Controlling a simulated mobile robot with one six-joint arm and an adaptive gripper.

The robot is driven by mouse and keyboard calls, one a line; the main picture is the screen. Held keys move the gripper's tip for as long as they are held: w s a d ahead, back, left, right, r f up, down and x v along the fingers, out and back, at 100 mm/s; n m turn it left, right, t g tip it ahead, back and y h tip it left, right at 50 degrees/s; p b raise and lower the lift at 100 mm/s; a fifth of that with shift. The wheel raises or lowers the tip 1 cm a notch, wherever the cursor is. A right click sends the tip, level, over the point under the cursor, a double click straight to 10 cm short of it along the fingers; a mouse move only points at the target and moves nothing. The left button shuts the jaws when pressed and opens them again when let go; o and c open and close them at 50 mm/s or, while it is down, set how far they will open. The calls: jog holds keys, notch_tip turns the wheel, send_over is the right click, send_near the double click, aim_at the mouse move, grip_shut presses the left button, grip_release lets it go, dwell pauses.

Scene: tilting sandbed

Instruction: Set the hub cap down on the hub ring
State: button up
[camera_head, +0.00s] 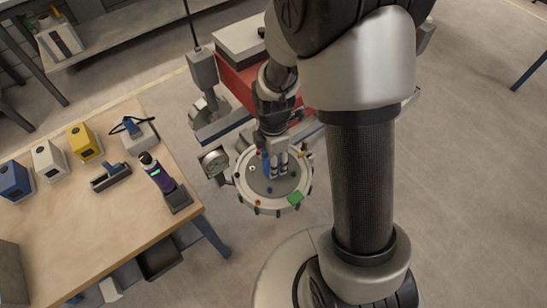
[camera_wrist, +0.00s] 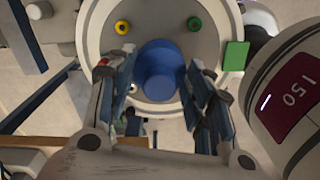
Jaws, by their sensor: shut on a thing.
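The blue hub cap (camera_wrist: 160,72) is a stepped round piece between the fingers of my gripper (camera_wrist: 160,100) in the wrist view. My gripper is shut on it. In the head view my gripper (camera_head: 276,172) is low over the middle of the round sandbed (camera_head: 246,193), which has a pale rim and grey floor. A blue part (camera_head: 265,162) shows beside the fingers there. I cannot make out the hub ring apart from the cap; it may be hidden beneath it. I cannot tell whether the cap touches anything below.
A green square (camera_head: 295,198) sits on the rim. Small coloured pieces, such as a yellow ring (camera_wrist: 122,27) and a green ring (camera_wrist: 194,23), surround the middle. A wooden bench (camera_head: 90,225) stands left.

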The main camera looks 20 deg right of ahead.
jog(key=shift+f+b, duration=0.45)
jog(key=shift+f, duration=0.25)
jog(key=shift+f, duration=0.1)
jog(key=o, duration=1.1)
jog(key=shift+c, duration=0.2)
jog(key=shift+o, duration=0.3)
jog(key=o, duration=0.4)
